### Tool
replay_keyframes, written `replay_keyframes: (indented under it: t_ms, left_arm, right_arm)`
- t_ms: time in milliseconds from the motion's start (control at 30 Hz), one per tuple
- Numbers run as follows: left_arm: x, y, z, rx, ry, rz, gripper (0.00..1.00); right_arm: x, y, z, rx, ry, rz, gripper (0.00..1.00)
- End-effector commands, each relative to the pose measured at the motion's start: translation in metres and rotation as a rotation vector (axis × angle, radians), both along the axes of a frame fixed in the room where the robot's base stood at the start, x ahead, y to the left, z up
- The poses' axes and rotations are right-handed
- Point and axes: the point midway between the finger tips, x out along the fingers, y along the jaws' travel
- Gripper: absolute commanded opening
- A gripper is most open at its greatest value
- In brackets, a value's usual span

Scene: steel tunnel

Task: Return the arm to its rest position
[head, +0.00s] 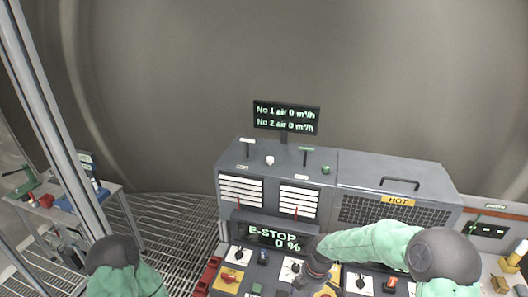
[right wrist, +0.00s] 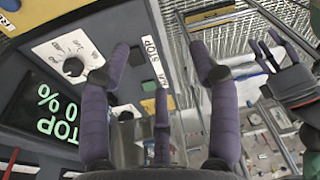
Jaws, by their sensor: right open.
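My right arm (head: 375,245) reaches in from the lower right, bent, across the front of the grey console. My right gripper (right wrist: 161,62) is open, its purple-grey fingers spread with nothing between them. In the right wrist view it is over the console's front panel, beside a white dial plate (right wrist: 70,55) with a black knob. My left arm (head: 125,270) shows at the bottom left of the head view, its gripper out of that frame. My left gripper (right wrist: 271,48) shows at the right of the right wrist view, its fingers apart and empty.
The console display (head: 265,238) reads E-STOP 0 %. Knobs, switches and a red-knob yellow plate (head: 228,277) line the panel. Behind are upright T-handles (head: 306,150), an air-flow sign (head: 286,117) and a HOT cover (head: 395,200). A tool bench (head: 50,212) stands left; grating floor lies between.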

Motion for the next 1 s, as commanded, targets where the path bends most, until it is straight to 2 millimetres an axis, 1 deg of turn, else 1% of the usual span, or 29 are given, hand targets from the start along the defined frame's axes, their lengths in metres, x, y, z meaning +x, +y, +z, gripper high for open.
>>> replay_keyframes:
  t_ms: [33,167,200,267,300,400,500,600,800,867,1000]
  left_arm:
    - [0.000,0.000,0.000,0.000,0.001,0.000,0.40]
    - [0.000,0.000,0.000,0.000,0.000,0.000,0.40]
    - [0.000,0.000,0.000,0.000,0.000,0.000,0.40]
    - [0.000,0.000,0.000,0.000,0.000,0.000,0.40]
    - [0.000,0.000,0.000,0.000,0.000,0.000,0.40]
    - [0.000,0.000,0.000,0.000,0.000,0.000,0.40]
    - [0.000,0.000,0.000,0.000,0.000,0.000,0.40]
    - [0.000,0.000,0.000,0.000,0.000,0.000,0.40]
    - [0.000,0.000,0.000,0.000,0.000,0.000,0.40]
    - [0.000,0.000,-0.015,0.000,-0.001,0.000,0.40]
    - [0.000,0.000,-0.037,0.000,0.001,0.000,0.40]
  right_arm:
    - [-0.009,0.001,-0.017,0.016,0.024,-0.072,0.61]
    - [-0.038,0.008,-0.062,0.067,0.091,-0.340,0.61]
    - [-0.050,0.010,-0.077,0.083,0.119,-0.447,0.61]
    - [-0.071,0.013,-0.100,0.104,0.166,-0.626,0.61]
    - [-0.085,0.015,-0.114,0.114,0.198,-0.749,0.61]
    - [-0.118,0.018,-0.142,0.130,0.272,-1.039,0.61]
    - [-0.148,0.018,-0.160,0.129,0.333,-1.288,0.61]
    - [-0.173,0.018,-0.173,0.122,0.381,-1.499,0.61]
    - [-0.219,0.015,-0.187,0.089,0.456,-1.860,0.61]
    - [-0.212,0.015,-0.200,0.098,0.443,-1.846,0.61]
    - [-0.211,0.016,-0.221,0.100,0.439,-1.836,0.61]
